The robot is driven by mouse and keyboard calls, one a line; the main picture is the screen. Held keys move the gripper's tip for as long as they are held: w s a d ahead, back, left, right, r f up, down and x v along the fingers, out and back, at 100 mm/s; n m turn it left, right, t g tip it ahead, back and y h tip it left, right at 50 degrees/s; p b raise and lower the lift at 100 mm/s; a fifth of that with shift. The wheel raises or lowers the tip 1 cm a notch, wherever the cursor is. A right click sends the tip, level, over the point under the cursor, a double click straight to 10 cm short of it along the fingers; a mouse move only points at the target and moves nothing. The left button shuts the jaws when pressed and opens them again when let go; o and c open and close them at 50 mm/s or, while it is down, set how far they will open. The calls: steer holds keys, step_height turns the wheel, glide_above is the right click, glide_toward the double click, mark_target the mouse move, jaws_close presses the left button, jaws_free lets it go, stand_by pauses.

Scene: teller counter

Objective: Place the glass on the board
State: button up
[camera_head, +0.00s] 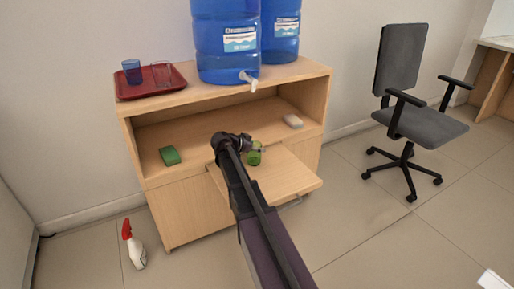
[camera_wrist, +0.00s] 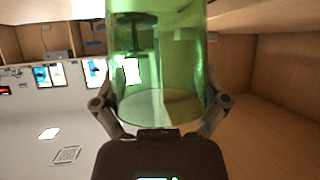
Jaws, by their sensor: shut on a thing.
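A green see-through glass (camera_head: 255,154) is held in my gripper (camera_head: 252,149). In the wrist view the glass (camera_wrist: 158,60) fills the upper middle, with the fingers of my gripper (camera_wrist: 160,108) pressed on both its sides. The pale wooden board (camera_head: 290,178) sticks out from the cabinet front below the open shelf. In the head view the glass appears over the back part of the board, near the shelf opening. My arm covers the board's left part. I cannot tell whether the glass touches the board.
A red tray (camera_head: 152,92) on the cabinet top holds a blue glass (camera_head: 132,72) and a clear glass (camera_head: 162,75). Blue water jugs (camera_head: 225,50) stand beside it. A green sponge (camera_head: 170,156) and a pale block (camera_head: 293,121) lie on the shelf. The board's front right is bare.

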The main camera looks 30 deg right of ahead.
steer(key=shift+f, duration=0.2)
steer(key=o, duration=0.9)
steer(key=shift+r, duration=0.25)
steer(key=shift+a+r, duration=0.15)
steer(key=shift+a, duration=0.05)
steer(key=shift+p+v, duration=2.9)
steer(key=shift+v, duration=2.85)
